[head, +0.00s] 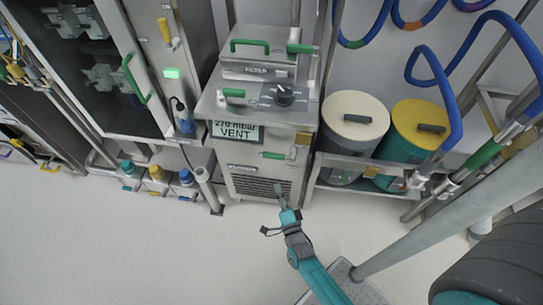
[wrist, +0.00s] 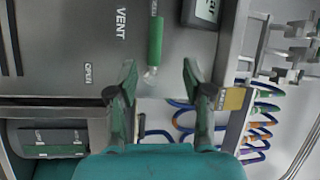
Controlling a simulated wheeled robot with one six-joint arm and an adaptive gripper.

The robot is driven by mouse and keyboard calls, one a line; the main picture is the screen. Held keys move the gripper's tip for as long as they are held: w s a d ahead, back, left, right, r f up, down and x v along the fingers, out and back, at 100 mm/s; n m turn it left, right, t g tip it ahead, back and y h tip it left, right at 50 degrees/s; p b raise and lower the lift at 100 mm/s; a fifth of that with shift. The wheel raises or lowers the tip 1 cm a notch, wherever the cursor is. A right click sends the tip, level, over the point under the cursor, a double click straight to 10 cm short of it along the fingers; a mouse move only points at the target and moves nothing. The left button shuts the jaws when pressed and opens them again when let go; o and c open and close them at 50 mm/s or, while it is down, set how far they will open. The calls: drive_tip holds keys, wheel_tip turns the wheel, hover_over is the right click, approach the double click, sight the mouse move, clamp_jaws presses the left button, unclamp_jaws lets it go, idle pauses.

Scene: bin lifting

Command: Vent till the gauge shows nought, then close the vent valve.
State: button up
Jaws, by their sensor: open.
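The grey cabinet carries a display (head: 236,131) reading what looks like 270 mbar, with VENT below. A dark display corner also shows in the wrist view (wrist: 206,10). The green vent valve handle (head: 273,155) lies crosswise on the front panel. In the wrist view the green handle (wrist: 155,40) runs along the picture's upright direction, with VENT printed to its left. An OPEN label (wrist: 88,73) is lower left; a label by the handle's top is too small to read. My gripper (head: 281,188) is open and empty, below the handle; its fingertips (wrist: 160,75) are either side of the handle's lower end, apparently not touching.
A filter box (head: 258,48) with a green handle and a dark knob (head: 284,95) top the cabinet. Two lidded drums (head: 355,115) (head: 420,124) stand to the right. Blue hoses (head: 450,75) hang further right. The floor (head: 130,245) in front is clear.

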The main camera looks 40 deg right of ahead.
sight(272, 156)
drive_tip(key=w+d, duration=0.2)
drive_tip(key=w, duration=0.2)
drive_tip(key=w+d+r+m, duration=0.1)
drive_tip(key=w+d, duration=0.2)
drive_tip(key=w, duration=0.1)
drive_tip(key=w+d+m+h, duration=0.1)
drive_tip(key=w+d, duration=0.2)
drive_tip(key=w, duration=0.1)
drive_tip(key=shift+w+d+r, duration=0.1)
drive_tip(key=shift+w+r, duration=0.1)
drive_tip(key=shift+r, duration=0.1)
clamp_jaws()
